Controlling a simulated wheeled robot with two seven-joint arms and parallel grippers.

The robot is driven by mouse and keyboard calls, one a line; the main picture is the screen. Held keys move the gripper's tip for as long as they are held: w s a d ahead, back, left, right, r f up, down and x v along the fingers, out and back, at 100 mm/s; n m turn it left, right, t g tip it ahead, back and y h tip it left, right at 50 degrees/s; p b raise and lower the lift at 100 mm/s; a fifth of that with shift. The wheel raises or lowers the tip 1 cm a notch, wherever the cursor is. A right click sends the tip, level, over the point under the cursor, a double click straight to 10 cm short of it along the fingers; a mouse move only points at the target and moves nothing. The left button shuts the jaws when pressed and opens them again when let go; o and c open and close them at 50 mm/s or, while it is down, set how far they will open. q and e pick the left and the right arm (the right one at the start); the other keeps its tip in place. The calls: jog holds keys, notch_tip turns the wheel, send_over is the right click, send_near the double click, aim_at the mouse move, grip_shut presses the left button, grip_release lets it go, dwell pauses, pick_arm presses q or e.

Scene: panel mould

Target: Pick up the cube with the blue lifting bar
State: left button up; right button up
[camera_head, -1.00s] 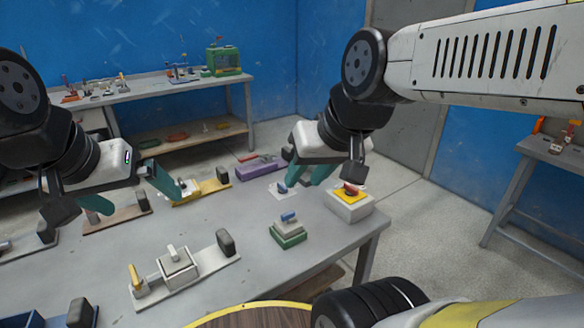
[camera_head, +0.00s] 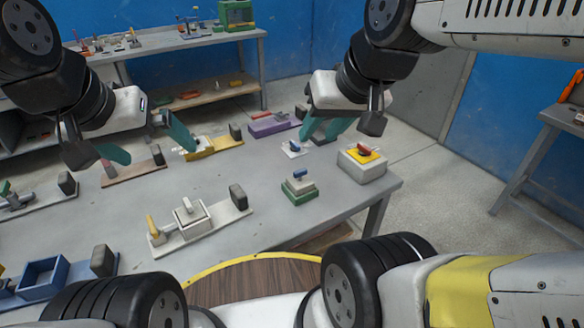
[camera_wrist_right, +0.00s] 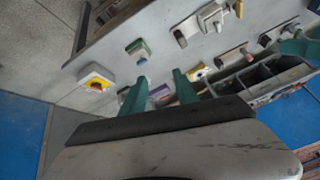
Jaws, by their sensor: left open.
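The cube with the blue lifting bar (camera_head: 299,187) is a small pale block on a green base, near the table's right front. It also shows in the right wrist view (camera_wrist_right: 138,49), beyond the fingertips and apart from them. My right gripper (camera_head: 322,128) is open and empty above the table, behind the cube. Its two teal fingers stand apart in the right wrist view (camera_wrist_right: 157,84). My left gripper (camera_head: 147,143) is open and empty above the table's back left, its teal fingers wide apart.
A grey box with a red button on a yellow top (camera_head: 362,163) stands right of the cube. A white plate with a small blue piece (camera_head: 294,148) lies behind it. A white fixture (camera_head: 194,219) is to the left. Bare tabletop (camera_head: 255,180) lies between.

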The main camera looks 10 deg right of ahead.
dwell(0.3)
jog(key=o, duration=0.6)
jog(key=shift+w, duration=0.25)
jog(key=o, duration=0.6)
jog(key=shift+n+g, duration=0.3)
jog(key=shift+g, duration=0.4)
jog(key=w, duration=0.2)
jog(key=w+f, duration=0.1)
jog(key=w, duration=0.1)
jog(key=w+f, duration=0.1)
jog(key=shift+w+d, duration=0.2)
jog(key=shift+w, duration=0.2)
jog(key=shift+c, duration=0.2)
jog(key=n+g+h, duration=0.2)
jog(key=n+g, duration=0.1)
jog(key=g, duration=0.2)
send_over(300, 176)
notch_tip(300, 176, down, 23)
jog(key=shift+s+r, duration=0.1)
jog(key=shift+r, duration=0.05)
jog(key=shift+w+d+f, duration=0.1)
jog(key=shift+w+f, duration=0.1)
jog(key=shift+f, duration=1.15)
jog(key=shift+w+f, duration=0.2)
jog(key=shift+f, duration=1.15)
jog(key=shift+w+d+f, duration=0.1)
jog(key=shift+w+f, duration=0.1)
jog(key=shift+f, duration=1.15)
